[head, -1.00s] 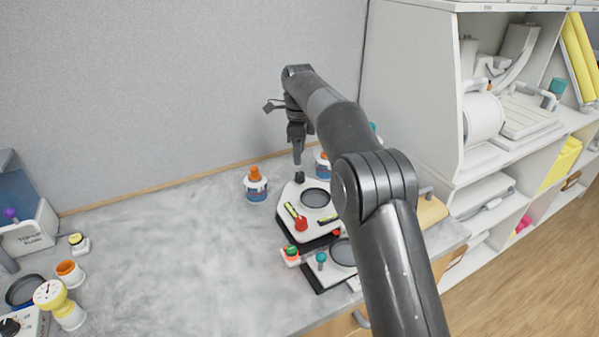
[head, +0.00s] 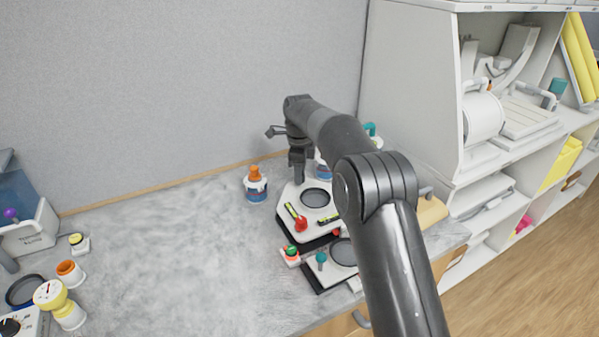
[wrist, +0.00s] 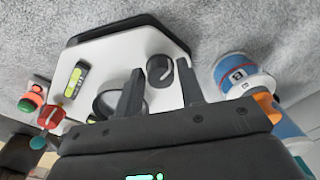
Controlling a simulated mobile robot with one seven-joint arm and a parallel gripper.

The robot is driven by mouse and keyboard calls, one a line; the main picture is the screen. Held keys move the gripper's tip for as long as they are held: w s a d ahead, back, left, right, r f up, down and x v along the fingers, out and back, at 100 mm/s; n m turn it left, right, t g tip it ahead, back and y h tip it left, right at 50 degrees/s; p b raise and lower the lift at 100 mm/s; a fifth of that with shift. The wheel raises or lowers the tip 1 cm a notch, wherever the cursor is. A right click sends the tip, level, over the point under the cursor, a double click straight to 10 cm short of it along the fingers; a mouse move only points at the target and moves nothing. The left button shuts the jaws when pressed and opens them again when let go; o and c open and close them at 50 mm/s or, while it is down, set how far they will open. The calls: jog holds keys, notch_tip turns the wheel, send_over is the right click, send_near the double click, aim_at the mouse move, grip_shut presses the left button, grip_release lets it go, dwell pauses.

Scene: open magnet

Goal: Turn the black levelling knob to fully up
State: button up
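The black levelling knob (wrist: 160,71) stands at a corner of the white levelling plate (wrist: 112,52). In the wrist view it shows a pale pointer line. My gripper (wrist: 161,66) is open, with one finger on each side of the knob. I cannot tell whether either finger touches it. In the head view my gripper (head: 298,180) points down over the far corner of the plate (head: 288,189) and hides the knob. A red knob (head: 301,224) and yellow-green bubble levels (head: 327,219) sit on the same plate.
An orange-topped blue and white bottle (head: 255,184) stands left of the plate. A green button on a small box (head: 291,251) and a second dark-based unit (head: 318,275) lie in front. The counter's left middle is clear.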

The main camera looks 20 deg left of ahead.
jog(key=c, duration=0.7)
jog(key=shift+o, duration=0.2)
